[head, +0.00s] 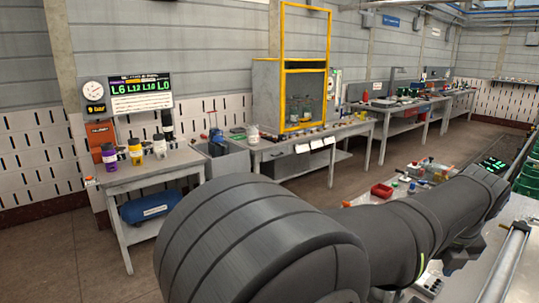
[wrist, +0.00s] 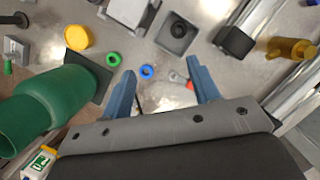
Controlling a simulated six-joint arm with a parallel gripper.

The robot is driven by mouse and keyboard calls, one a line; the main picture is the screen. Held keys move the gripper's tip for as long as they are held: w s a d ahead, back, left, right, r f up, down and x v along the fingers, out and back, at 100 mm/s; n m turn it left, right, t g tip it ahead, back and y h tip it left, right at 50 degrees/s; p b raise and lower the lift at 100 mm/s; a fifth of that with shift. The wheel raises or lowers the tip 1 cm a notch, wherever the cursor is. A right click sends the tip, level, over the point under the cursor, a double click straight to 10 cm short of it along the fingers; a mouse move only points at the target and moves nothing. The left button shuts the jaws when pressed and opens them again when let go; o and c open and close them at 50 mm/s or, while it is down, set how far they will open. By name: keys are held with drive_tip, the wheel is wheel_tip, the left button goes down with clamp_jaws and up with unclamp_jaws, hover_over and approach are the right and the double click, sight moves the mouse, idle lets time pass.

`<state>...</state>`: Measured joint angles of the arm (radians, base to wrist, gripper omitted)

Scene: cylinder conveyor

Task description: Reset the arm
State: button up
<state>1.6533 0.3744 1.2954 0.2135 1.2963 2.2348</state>
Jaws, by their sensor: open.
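My arm crosses the lower half of the head view, its dark grey links running from the bottom middle toward the right. The end of the arm is hard to make out there. In the wrist view my gripper (wrist: 160,80) is open, its two blue fingers apart with nothing held between them. Below the fingers lies a grey work surface (wrist: 215,65) with small parts on it. A blue ring (wrist: 147,72) shows near the left finger.
In the wrist view a green bottle-like object (wrist: 45,105) stands close at the left. A yellow round piece (wrist: 78,38), a green ring (wrist: 113,59) and an amber cylinder (wrist: 290,48) lie around. In the head view a yellow-framed enclosure (head: 304,65) stands on a far bench.

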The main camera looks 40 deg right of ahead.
drive_tip(key=w+d+f, duration=0.1)
drive_tip(key=w+f, duration=0.1)
drive_tip(key=w, duration=0.1)
drive_tip(key=w+d+f, duration=0.1)
drive_tip(key=w+f, duration=0.1)
drive_tip(key=w, duration=0.1)
drive_tip(key=w+d+f, duration=0.1)
drive_tip(key=w+f, duration=0.1)
drive_tip(key=shift+w+d, duration=0.15)
drive_tip(key=shift+w, duration=0.25)
drive_tip(key=x, duration=0.3)
drive_tip(key=shift+w+f, duration=0.15)
drive_tip(key=shift+w, duration=0.15)
drive_tip(key=shift+f, duration=0.75)
